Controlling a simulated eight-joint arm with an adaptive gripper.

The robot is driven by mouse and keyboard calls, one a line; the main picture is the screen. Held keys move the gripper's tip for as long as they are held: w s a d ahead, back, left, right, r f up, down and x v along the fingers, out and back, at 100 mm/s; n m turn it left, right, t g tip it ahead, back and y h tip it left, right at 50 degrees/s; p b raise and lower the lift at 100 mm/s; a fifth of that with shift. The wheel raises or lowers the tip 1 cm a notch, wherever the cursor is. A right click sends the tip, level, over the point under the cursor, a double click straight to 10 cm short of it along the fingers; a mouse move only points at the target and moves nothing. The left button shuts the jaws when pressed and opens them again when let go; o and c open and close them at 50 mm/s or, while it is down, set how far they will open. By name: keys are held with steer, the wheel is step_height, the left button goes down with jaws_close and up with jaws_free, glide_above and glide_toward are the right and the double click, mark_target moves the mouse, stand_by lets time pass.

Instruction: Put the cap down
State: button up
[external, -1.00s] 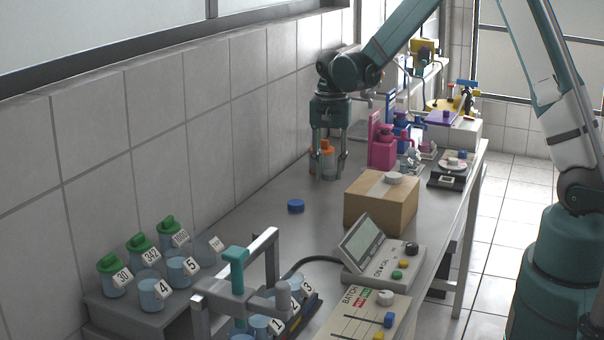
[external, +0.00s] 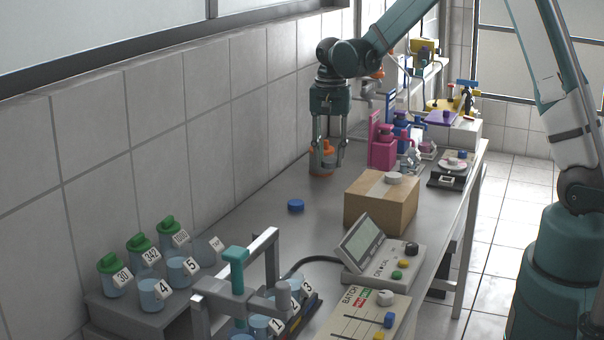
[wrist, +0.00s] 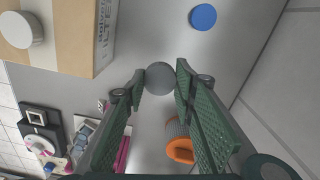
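My gripper (external: 329,162) is above the table near the tiled wall, fingers pointing down. In the wrist view my gripper (wrist: 159,80) has a round, plain grey piece (wrist: 158,77) between its fingertips, which appear to touch it on both sides. It looks like the cap, but its underside is hidden. In the external view the fingers hide most of it. A blue cap (external: 296,205) lies flat on the table, nearer the external camera; it also shows in the wrist view (wrist: 203,17). An orange object (external: 318,170) stands beside or behind the fingers; it also shows in the wrist view (wrist: 181,151).
A cardboard box (external: 382,206) with a white cap (external: 394,178) on top stands to the right. Pink stands (external: 381,150) and a scale (external: 449,169) are farther back. Numbered jars and a metal frame fill the near end. Bare table surrounds the blue cap.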

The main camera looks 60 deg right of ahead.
steer(key=shift+s+a+r, duration=0.1)
steer(key=s+a+r+m+p, duration=0.1)
steer(key=s+a+r+p, duration=0.3)
steer(key=s, duration=0.4)
steer(key=s+a+r+m+p, duration=0.1)
steer(key=s+a+r+p, duration=0.3)
steer(key=s, duration=0.4)
step_height(320, 180, up, 2)
steer(key=shift+a+r, duration=0.1)
steer(key=shift+a, duration=0.45)
glide_above(375, 188)
steer(key=shift+d+f, duration=0.1)
steer(key=shift+f, duration=2.9)
steer(key=shift+f, duration=0.1)
steer(key=shift+f, duration=1.95)
steer(key=shift+f, duration=0.2)
